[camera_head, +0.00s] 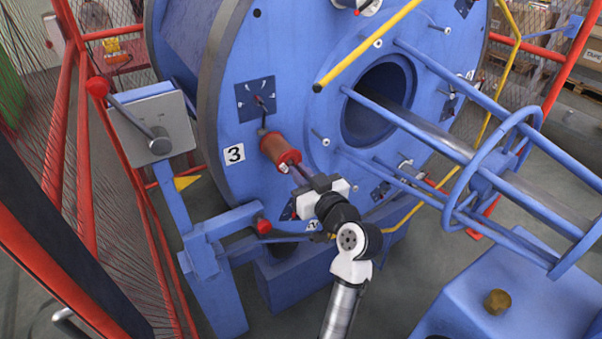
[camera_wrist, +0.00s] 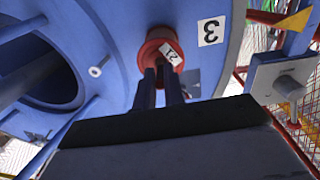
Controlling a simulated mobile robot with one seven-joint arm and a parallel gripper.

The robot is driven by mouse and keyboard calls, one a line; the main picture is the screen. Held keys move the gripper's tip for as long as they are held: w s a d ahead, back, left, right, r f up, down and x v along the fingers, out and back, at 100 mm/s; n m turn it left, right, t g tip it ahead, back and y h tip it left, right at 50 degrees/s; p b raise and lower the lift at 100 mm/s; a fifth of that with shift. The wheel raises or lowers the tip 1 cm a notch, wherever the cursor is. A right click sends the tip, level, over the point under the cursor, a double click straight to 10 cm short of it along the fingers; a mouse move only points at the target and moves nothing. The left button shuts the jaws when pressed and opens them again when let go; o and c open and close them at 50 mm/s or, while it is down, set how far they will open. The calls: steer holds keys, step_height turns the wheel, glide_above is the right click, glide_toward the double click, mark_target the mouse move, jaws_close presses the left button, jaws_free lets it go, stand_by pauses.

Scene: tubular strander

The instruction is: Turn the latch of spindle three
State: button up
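The number 3 label (camera_head: 234,154) is on the blue disc face and also shows in the wrist view (camera_wrist: 210,31). The lever points roughly down toward a red cylinder (camera_head: 281,149) jutting from the disc. The cylinder shows in the wrist view (camera_wrist: 154,54) with a tag reading 21. My gripper (camera_head: 296,173) is at the cylinder's near end, below the latch. Its two fingers (camera_wrist: 159,78) are apart; contact is unclear.
A yellow bar (camera_head: 368,44) crosses above the disc's central hole. Blue rods and a hoop (camera_head: 452,176) extend right. A blue post with a grey box (camera_head: 152,128) and red knobs stands left, beside red fencing (camera_head: 68,125). Space before the upper-left disc face is clear.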

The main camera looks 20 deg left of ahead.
jaws_close()
steer(key=shift+f+b, duration=0.2)
steer(key=shift+b, duration=0.3)
